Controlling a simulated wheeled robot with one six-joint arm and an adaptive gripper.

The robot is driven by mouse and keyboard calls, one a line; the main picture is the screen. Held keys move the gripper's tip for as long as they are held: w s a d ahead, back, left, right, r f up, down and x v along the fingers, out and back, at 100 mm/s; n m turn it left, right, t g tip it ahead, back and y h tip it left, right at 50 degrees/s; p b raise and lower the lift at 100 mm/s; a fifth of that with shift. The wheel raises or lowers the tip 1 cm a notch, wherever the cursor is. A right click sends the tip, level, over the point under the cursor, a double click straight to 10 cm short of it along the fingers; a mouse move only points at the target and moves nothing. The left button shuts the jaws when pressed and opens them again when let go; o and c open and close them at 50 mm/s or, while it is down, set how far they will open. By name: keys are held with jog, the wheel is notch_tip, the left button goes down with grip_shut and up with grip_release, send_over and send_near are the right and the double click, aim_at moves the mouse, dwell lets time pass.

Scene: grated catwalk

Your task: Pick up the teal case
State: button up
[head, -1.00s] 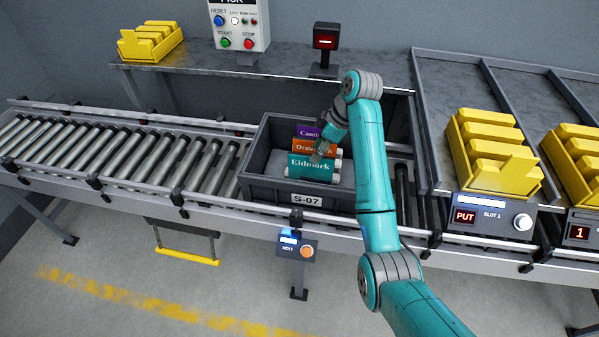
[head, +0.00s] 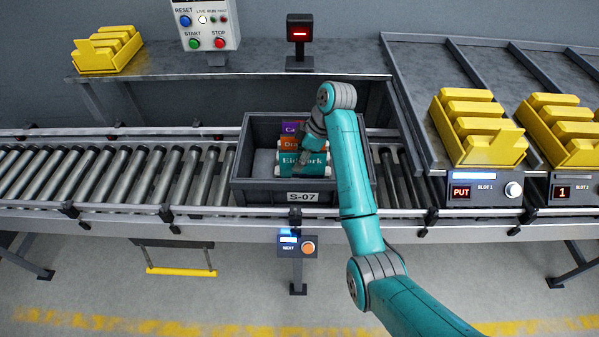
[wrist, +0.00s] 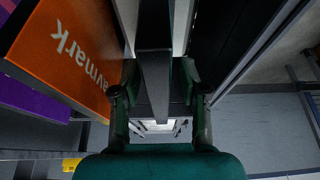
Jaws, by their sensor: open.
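The teal case (head: 287,170), lettered "Eidmork", stands at the front of a row of cases inside the dark grey tote (head: 256,187). My gripper (head: 308,150) is over the tote and covers part of the teal case's upper front; I cannot tell whether they touch. In the wrist view my gripper (wrist: 160,100) has its two fingers spread apart, with a dark bar showing between them. I cannot make out the teal case clearly there. The orange case (wrist: 65,55) shows large at left in the wrist view, and the purple case (wrist: 32,98) is beyond it.
The tote sits on a roller conveyor (head: 110,175). Yellow bins (head: 475,140) stand on the rack at right, and another (head: 107,55) on the back shelf. A control box (head: 207,25) and a red-lit display post (head: 299,30) stand behind. A NEXT button post (head: 297,247) is in front.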

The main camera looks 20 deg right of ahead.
jog(key=shift+f, duration=0.25)
dwell(0.4)
grip_shut()
